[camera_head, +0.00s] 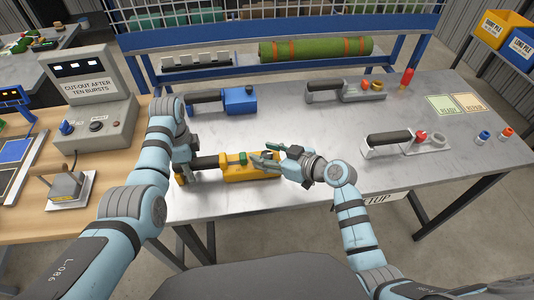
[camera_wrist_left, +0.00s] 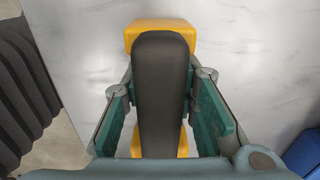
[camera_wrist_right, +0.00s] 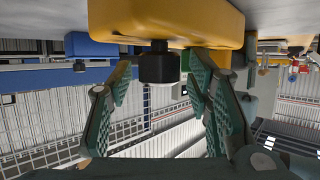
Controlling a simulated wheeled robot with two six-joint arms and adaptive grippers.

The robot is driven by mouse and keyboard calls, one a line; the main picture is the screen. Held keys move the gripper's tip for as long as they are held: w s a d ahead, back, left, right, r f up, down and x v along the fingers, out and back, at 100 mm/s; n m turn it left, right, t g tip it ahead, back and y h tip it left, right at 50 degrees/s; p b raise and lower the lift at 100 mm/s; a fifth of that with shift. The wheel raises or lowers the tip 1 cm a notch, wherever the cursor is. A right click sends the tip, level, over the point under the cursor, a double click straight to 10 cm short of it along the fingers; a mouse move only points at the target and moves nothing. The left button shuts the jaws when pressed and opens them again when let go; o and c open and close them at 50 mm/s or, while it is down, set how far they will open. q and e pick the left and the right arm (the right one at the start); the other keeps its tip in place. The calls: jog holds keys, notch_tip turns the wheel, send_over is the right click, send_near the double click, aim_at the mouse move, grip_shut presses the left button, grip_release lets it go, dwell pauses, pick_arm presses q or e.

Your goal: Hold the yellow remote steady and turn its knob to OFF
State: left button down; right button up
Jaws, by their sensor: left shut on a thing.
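The yellow remote (camera_head: 236,172) is near the front of the grey table, with its black handle (camera_wrist_left: 160,90) at the left and a green button (camera_head: 243,157) on its body. My left gripper (camera_head: 190,161) is shut on the black handle; in the left wrist view its teal pads press both sides. My right gripper (camera_head: 264,155) is at the right end of the remote. In the right wrist view, a black knob (camera_wrist_right: 158,64) stands out from the yellow body between the open fingers (camera_wrist_right: 158,85), with gaps visible. The knob's markings cannot be read.
A blue remote (camera_head: 239,99) and two grey ones (camera_head: 345,91) (camera_head: 405,144) lie farther back and right. A green turf roll (camera_head: 315,48) lies behind the table. A grey control box (camera_head: 95,125) stands at the left. The table front right of my right gripper is clear.

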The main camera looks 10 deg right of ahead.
jog(key=v, duration=1.2)
jog(key=shift+s+r, duration=0.1)
pick_arm(q)
jog(key=c, duration=1.6)
grip_release()
jog(key=o, duration=0.4)
jog(key=shift+w+f, duration=0.1)
jog(key=shift+w, duration=0.05)
